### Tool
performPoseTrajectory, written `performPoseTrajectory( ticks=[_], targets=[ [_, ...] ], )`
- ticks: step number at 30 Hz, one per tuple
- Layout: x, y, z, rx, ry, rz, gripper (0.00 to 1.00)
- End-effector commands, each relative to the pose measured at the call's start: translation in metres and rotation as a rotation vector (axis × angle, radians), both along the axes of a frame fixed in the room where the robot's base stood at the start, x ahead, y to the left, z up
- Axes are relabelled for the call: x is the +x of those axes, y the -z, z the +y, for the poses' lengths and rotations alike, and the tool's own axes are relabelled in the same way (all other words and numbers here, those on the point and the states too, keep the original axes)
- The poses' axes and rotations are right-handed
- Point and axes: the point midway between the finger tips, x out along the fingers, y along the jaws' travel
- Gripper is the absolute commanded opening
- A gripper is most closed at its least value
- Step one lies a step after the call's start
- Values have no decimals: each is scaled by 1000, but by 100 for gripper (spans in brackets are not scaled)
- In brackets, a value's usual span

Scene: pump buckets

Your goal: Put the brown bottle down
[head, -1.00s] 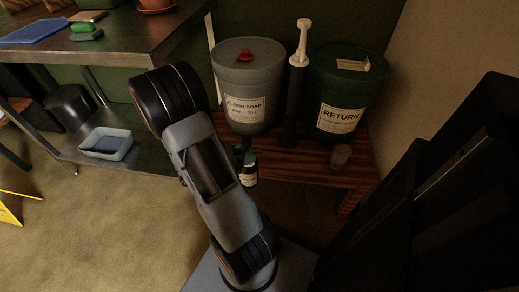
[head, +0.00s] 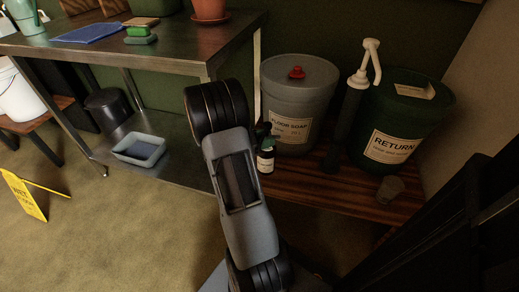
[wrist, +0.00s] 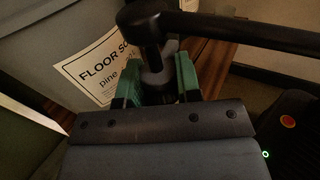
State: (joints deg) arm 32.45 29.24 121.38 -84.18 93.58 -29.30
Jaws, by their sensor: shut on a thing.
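The brown bottle (head: 265,161) with a white label is upright at the left end of the dark wooden bench (head: 310,185), in front of the grey bucket. My gripper (head: 268,142) is shut on its upper part. In the wrist view, the green fingers (wrist: 157,85) close from both sides around a grey and black neck. A black spout (wrist: 240,30) reaches right across the top of that view. My arm hides part of the bottle's left side in the head view. I cannot tell whether its base touches the bench.
A grey FLOOR SOAP bucket (head: 299,90) with a red cap stands close behind. A black pump with a white head (head: 364,65) stands beside the green RETURN bucket (head: 405,120). A small grey cup (head: 389,190) is at the bench's front right. A steel table (head: 140,50) is left.

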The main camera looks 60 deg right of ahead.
Motion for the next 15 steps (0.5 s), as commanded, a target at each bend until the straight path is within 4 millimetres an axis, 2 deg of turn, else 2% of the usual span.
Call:
performPoseTrajectory(
  ticks=[5, 15],
  targets=[
    [5, 0, -8, -4, 0, -2, 0],
    [3, 21, -8, -3, 4, 0, 0]
  ],
)
